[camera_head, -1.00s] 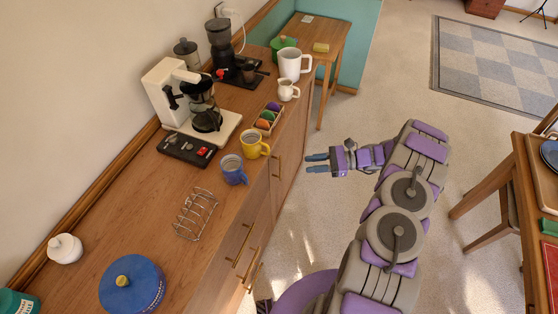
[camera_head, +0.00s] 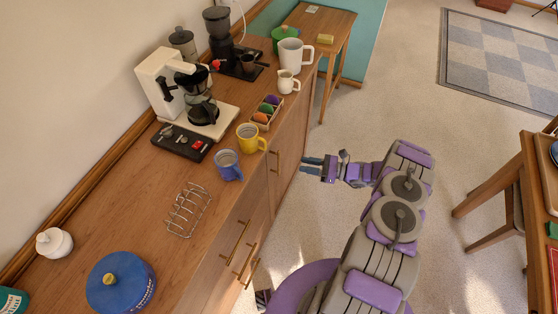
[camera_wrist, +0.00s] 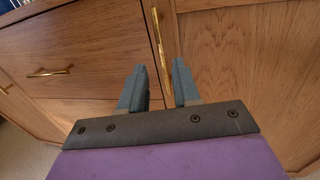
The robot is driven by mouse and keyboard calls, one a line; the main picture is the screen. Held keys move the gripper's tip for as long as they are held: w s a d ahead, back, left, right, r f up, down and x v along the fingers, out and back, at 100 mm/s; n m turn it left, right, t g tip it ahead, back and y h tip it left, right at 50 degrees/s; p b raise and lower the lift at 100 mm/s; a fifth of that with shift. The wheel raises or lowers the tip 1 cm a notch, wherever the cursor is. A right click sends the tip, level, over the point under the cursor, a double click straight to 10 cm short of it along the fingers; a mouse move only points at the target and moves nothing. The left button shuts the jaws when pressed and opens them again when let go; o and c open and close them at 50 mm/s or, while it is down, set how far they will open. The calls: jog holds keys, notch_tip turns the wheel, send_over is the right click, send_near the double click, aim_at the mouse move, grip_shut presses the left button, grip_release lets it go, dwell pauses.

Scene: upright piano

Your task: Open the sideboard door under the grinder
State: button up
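The wooden sideboard (camera_head: 150,215) runs along the wall, with the dark grinder (camera_head: 220,38) on its far end. A door (camera_head: 290,140) with an upright brass handle (camera_head: 275,160) is on its front below that end. In the wrist view, the brass handle (camera_wrist: 159,42) stands upright at the left edge of a plain door panel (camera_wrist: 235,60). My gripper (camera_head: 306,165) is in front of the door. In the wrist view, my gripper (camera_wrist: 159,68) is open, and the handle's lower end shows in the gap between its fingers. I cannot tell whether they touch it.
Drawers with brass handles (camera_wrist: 50,72) are left of the door. A coffee machine (camera_head: 190,95), a yellow mug (camera_head: 247,138), a blue mug (camera_head: 228,166) and a toast rack (camera_head: 187,210) stand on top. A wooden table (camera_head: 500,180) is at right; floor between is clear.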

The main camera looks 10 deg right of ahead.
jog(key=b, duration=0.2)
send_over(279, 172)
jog(key=shift+w+d, duration=0.1)
jog(key=shift+w, duration=0.25)
grip_shut()
dwell(0.3)
